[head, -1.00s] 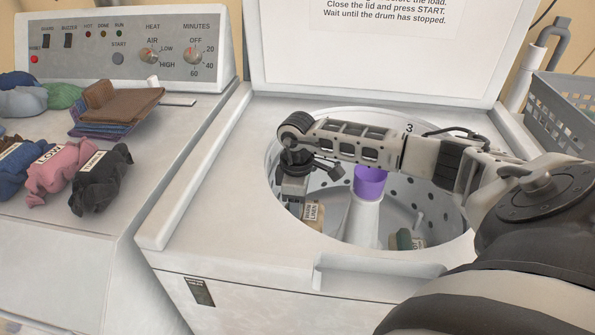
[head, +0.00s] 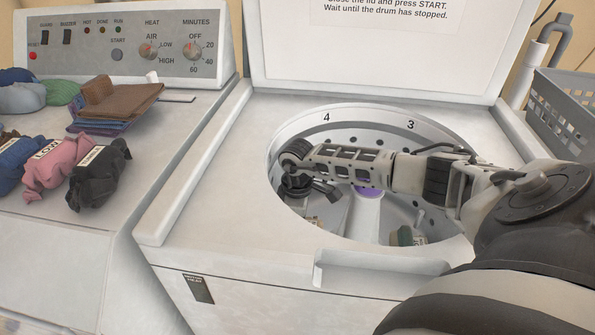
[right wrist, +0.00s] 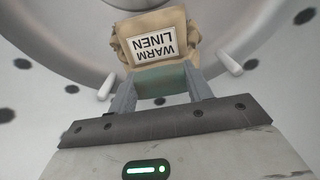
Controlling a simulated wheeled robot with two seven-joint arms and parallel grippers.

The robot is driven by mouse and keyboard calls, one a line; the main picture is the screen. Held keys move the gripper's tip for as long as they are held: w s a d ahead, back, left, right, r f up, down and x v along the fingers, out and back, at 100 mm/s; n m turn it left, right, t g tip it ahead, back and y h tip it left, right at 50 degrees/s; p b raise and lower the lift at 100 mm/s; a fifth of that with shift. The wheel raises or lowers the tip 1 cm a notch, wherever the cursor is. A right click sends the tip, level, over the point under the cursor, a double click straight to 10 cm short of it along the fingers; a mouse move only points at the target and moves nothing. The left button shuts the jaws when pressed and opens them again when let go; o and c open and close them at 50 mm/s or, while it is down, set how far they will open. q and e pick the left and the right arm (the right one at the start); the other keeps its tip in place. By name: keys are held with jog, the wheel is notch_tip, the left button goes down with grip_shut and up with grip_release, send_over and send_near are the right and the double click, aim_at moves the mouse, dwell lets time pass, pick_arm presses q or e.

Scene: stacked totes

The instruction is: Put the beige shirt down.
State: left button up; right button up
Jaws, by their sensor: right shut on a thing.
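The beige shirt (right wrist: 153,42) is a bundle with a white label reading WARM LINEN in the right wrist view. My right gripper (right wrist: 160,84) is shut on it, with a green band between the fingers at the bundle's near end. In the head view the gripper reaches down into the left side of the open washer drum (head: 350,122). Only a small part of the shirt (head: 313,220) shows there, beneath my wrist. I cannot tell whether it touches the drum floor. My left gripper is not in view.
A purple-topped post (head: 368,192) stands mid-drum, partly behind my arm. A green labelled bundle (head: 408,236) lies at the drum's near right. The lid (head: 380,50) is up. Several bundles, including a pink one (head: 58,165) and a black one (head: 99,172), lie on the left machine. A grey basket (head: 562,110) stands right.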

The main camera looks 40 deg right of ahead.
jog(key=shift+f, duration=0.35)
jog(key=o, duration=1.4)
jog(key=shift+r, duration=0.3)
notch_tip(320, 180, up, 13)
jog(key=shift+f+p, duration=0.15)
jog(key=shift+p, duration=0.45)
